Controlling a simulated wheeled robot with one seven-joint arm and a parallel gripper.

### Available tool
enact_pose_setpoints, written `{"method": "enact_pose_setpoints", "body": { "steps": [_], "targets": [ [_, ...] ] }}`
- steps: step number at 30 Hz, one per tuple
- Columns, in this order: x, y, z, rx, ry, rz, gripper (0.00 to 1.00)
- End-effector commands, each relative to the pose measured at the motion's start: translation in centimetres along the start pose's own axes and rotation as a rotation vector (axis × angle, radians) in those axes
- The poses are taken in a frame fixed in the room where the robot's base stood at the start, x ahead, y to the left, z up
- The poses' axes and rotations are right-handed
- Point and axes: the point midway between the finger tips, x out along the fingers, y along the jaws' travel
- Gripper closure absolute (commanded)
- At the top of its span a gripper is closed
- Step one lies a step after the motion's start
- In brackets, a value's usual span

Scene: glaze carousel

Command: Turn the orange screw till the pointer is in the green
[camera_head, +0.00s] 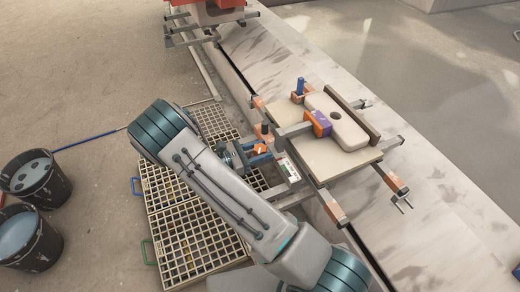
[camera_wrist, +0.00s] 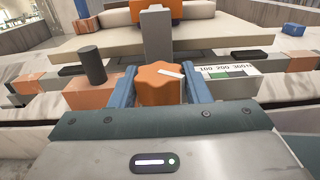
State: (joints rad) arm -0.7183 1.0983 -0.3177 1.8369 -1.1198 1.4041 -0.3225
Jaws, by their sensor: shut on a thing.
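The orange screw (camera_wrist: 160,88) is a lobed knob with a white stripe on its top, at the middle of the wrist view. My gripper (camera_wrist: 160,90) has its two blue fingers on either side of it and is shut on it. In the head view my gripper (camera_head: 258,152) reaches the near side of the clamp frame, and a little of the orange screw (camera_head: 260,148) shows there. A white scale plate (camera_wrist: 228,69) with numbers and a small green patch (camera_wrist: 218,74) lies right of the screw. I cannot tell where its pointer stands. The scale (camera_head: 288,170) is too small to read in the head view.
A black post (camera_wrist: 92,64) stands left of the screw. A board (camera_head: 350,168) with a pale block (camera_head: 345,128) and a purple-orange block (camera_head: 318,123) lies on the clamp frame. Floor grates (camera_head: 190,235) and two buckets (camera_head: 35,178) are at the left.

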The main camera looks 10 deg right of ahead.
Motion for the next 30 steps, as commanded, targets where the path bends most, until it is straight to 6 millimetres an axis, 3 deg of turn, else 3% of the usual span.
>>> {"method": "enact_pose_setpoints", "body": {
  "steps": [18, 30],
  "targets": [
    [0.12, 0.09, -0.22, 0.002, 0.001, -0.576, 0.8],
    [0.08, 0.06, -0.09, 0.002, -0.001, -0.814, 0.8]
  ]
}}
